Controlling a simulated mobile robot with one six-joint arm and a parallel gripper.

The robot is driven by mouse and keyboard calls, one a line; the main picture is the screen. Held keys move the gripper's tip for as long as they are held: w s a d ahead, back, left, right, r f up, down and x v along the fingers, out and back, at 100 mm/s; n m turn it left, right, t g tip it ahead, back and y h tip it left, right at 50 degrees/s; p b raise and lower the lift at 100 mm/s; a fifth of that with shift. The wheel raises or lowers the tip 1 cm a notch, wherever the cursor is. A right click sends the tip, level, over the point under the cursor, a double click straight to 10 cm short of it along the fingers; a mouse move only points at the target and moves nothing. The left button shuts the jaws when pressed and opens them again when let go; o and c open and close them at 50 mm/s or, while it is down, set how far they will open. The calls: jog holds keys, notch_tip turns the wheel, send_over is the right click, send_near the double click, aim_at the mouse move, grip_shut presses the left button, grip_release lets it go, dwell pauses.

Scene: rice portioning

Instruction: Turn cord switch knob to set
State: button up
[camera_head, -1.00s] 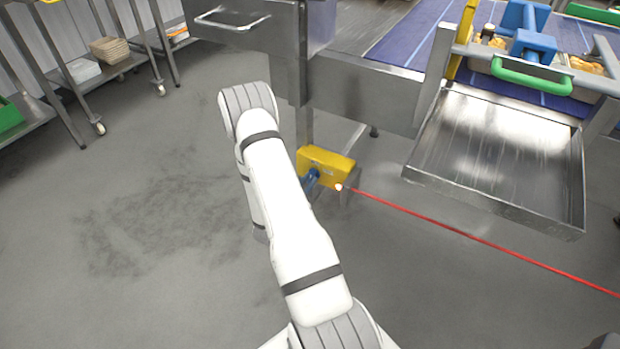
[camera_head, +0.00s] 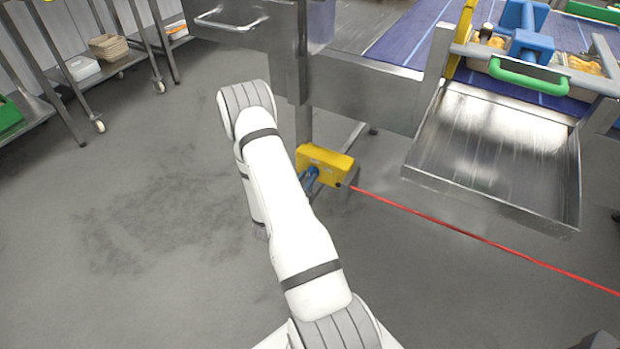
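The yellow cord switch box (camera_head: 326,164) sits low under the steel machine, just right of my white arm. A blue knob (camera_head: 311,179) shows on its near left side, partly hidden by my arm. The red cord (camera_head: 440,222) runs taut from the box's right end toward the lower right. A small dark spot shows where the cord meets the box. My gripper is hidden, so I cannot see its fingers or whether it touches the knob.
A steel tray (camera_head: 415,172) juts out at the right, below a green handle (camera_head: 530,77). The machine's steel side (camera_head: 370,95) stands above the switch. Wheeled racks (camera_head: 120,62) stand at the upper left. The grey floor at left is clear.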

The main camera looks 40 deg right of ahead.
jog(key=o, duration=0.4)
jog(key=shift+w+r, duration=0.1)
jog(key=shift+p+v, duration=0.65)
jog(key=shift+v, duration=3.3)
jog(key=s+a+r+m+g+y+p, duration=0.1)
jog(key=s+r+m+g+p, duration=0.35)
jog(key=r, duration=0.55)
jog(key=s+r+m+g+y+p, duration=0.25)
jog(key=r+m+p, duration=0.2)
jog(key=r, duration=0.55)
jog(key=s+a+r+m+g+y+p, duration=0.1)
jog(key=s+r+m+g+p, duration=0.35)
jog(key=r, duration=0.55)
jog(key=s+a+r+m+t+y+p, duration=0.1)
jog(key=a+r+m+t+y+p, duration=0.1)
jog(key=a+r, duration=0.4)
jog(key=s+a+r+m+t+y+p, duration=0.2)
jog(key=a+r+m+y+p, duration=0.2)
jog(key=r, duration=0.5)
jog(key=s+a+r+m+t+y+p, duration=0.2)
jog(key=a+r+y, duration=0.4)
jog(key=a, duration=0.3)
jog(key=shift+s+r+m+t+p, duration=0.1)
jog(key=shift+r+m+t+p, duration=0.65)
jog(key=shift+p, duration=0.65)
